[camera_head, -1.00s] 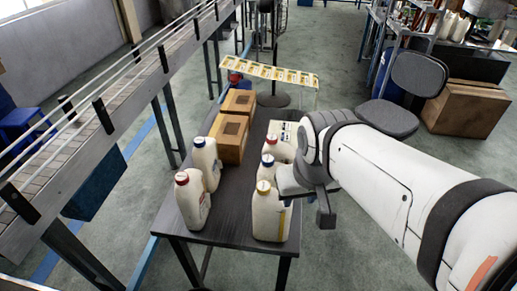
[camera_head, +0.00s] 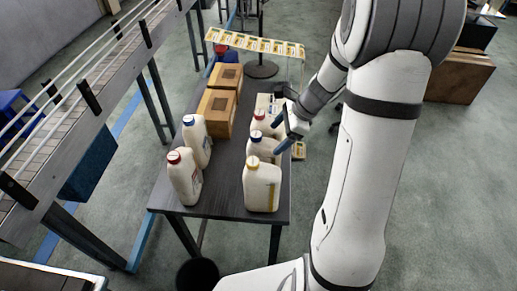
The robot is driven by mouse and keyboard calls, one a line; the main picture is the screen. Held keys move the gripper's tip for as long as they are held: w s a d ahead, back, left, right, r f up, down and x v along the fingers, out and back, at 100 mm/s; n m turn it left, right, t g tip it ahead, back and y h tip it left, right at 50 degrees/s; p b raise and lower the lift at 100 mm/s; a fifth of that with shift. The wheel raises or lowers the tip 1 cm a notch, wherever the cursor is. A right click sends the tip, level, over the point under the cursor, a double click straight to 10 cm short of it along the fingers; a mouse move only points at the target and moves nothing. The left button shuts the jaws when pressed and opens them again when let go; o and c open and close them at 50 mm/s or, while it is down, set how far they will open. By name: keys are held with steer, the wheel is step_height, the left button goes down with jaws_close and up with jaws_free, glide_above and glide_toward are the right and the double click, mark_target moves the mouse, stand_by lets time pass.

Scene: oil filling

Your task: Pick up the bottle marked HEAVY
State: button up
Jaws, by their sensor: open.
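Several white bottles stand upright on a dark table (camera_head: 225,205). On the right are a red-capped bottle (camera_head: 262,124), a blue-capped bottle (camera_head: 260,148) and a yellow-capped bottle (camera_head: 261,190). On the left are another blue-capped bottle (camera_head: 197,143) and another red-capped bottle (camera_head: 185,182). The word HEAVY is too small to read on any of them. My gripper (camera_head: 278,135) is open at the right edge of the table, beside the right-hand red-capped and blue-capped bottles. Its fingers point left towards them. I cannot tell whether they touch a bottle.
Two brown boxes (camera_head: 215,115) stand on the table behind the left bottles. A pale container (camera_head: 264,101) is behind the right row. A conveyor (camera_head: 75,105) runs along the left. A strip of yellow-and-white cards (camera_head: 255,43) is at the back. The table's front middle is clear.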

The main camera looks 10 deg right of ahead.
mark_target(270, 142)
steer(key=shift+w+d+f+m, duration=0.35)
steer(key=shift+w+f+m, duration=0.25)
steer(key=shift+f+m, duration=0.15)
steer(key=x, duration=0.3)
steer(key=p+x, duration=0.1)
steer(key=x, duration=0.3)
steer(key=shift+w+a, duration=0.15)
steer(key=shift+a, duration=0.3)
steer(key=shift+c, duration=0.2)
jaws_close()
